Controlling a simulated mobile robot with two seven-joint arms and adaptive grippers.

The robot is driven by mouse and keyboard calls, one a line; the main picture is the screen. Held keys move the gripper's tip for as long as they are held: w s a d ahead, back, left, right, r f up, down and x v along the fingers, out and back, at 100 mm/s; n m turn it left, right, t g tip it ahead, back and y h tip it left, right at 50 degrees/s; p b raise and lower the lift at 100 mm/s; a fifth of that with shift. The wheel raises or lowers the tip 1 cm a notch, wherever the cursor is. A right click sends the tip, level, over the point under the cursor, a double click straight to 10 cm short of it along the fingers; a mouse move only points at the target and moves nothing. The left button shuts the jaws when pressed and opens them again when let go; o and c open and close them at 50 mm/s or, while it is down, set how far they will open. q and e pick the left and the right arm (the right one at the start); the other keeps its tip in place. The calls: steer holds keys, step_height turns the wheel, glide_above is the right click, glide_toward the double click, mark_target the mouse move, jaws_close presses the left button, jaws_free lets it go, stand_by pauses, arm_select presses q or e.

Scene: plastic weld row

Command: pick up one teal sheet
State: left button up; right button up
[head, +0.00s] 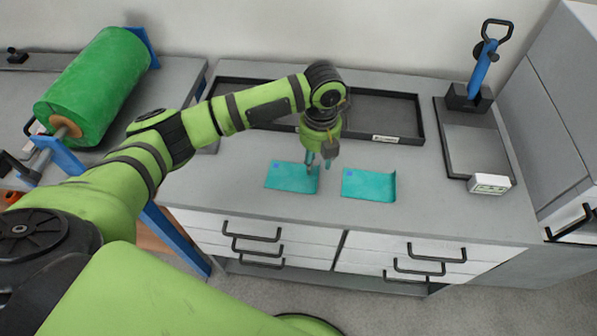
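Two teal sheets lie side by side on the grey worktop, with a narrow gap between them. The left teal sheet (290,179) is flat, with a small blue mark near its upper left corner. The right teal sheet (368,187) has a similar mark, and its right edge looks slightly curled. My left gripper (318,165) points down over the upper right part of the left sheet. Its two fingers are apart, with nothing visible between them. Whether the fingertips touch the sheet is hard to tell. My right gripper is not in view.
A long black tray (383,107) lies behind the sheets, partly hidden by my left arm. A sealer-like device with a blue lever (484,68) stands at the right. A green roll (95,85) is at the left. The front worktop is clear, above drawers (270,240).

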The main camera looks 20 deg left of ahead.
mark_target(316, 178)
arm_select(q)
step_height(316, 178, down, 4)
steer(key=shift+s+d+r+p, duration=0.1)
steer(key=shift+p, duration=0.4)
steer(key=shift+f, duration=0.45)
jaws_close()
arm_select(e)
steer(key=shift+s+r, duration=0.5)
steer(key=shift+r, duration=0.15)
